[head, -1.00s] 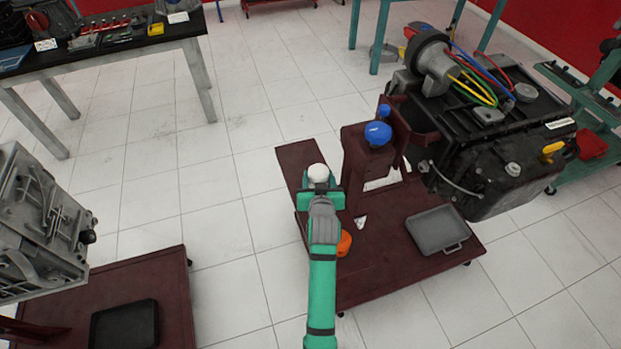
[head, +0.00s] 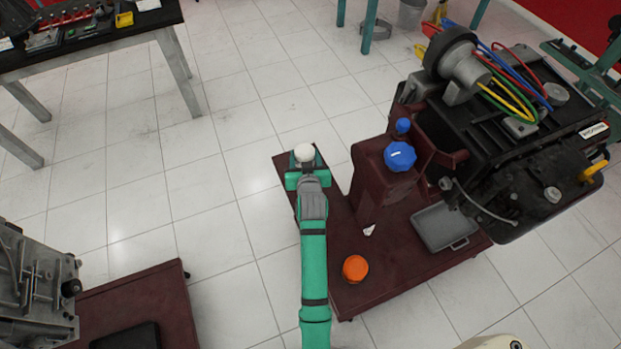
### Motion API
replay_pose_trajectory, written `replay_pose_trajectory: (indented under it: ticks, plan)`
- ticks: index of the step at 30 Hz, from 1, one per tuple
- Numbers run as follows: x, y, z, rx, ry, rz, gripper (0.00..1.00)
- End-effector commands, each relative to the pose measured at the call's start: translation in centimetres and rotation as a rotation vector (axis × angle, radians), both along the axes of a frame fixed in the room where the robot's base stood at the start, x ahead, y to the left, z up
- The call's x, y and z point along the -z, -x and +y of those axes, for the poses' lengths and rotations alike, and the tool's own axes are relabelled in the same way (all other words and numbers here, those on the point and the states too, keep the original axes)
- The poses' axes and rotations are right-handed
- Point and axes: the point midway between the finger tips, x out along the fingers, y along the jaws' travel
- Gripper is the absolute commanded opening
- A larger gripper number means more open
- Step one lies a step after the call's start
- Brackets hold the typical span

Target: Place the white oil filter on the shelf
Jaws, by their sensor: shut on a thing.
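The white oil filter (head: 304,153) shows as a small rounded white top at the end of my arm, left of centre in the head view. My gripper (head: 304,168) is shut on it, and the jaws and hand hide its lower part. From above, they overlap the far left corner of the dark red engine stand base (head: 375,285); how high they are above it I cannot tell. No shelf can be clearly made out; a dark table (head: 90,45) with tools stands at the upper left.
An engine (head: 520,140) hangs on the stand at the right, with a blue knob (head: 400,156) on the post. An orange cap (head: 355,268) and a grey tray (head: 443,228) are on the base. Another engine (head: 35,285) stands lower left. Tiled floor (head: 215,200) between is clear.

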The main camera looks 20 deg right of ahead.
Motion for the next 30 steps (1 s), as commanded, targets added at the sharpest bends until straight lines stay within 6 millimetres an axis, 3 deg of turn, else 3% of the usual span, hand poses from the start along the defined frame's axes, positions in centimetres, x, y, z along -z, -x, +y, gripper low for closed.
replay_pose_trajectory:
  ticks: [3,11,17,29,30]
  plan:
    - [1.8,0.0,0.0,0.000,0.000,0.000,0.22]
    - [3.6,0.0,0.0,0.000,-0.001,-0.001,0.22]
    - [6.1,0.0,0.0,0.000,-0.001,-0.001,0.22]
    - [6.6,0.0,0.0,0.000,0.001,-0.002,0.22]
    - [6.7,0.0,0.0,0.000,0.000,-0.001,0.56]
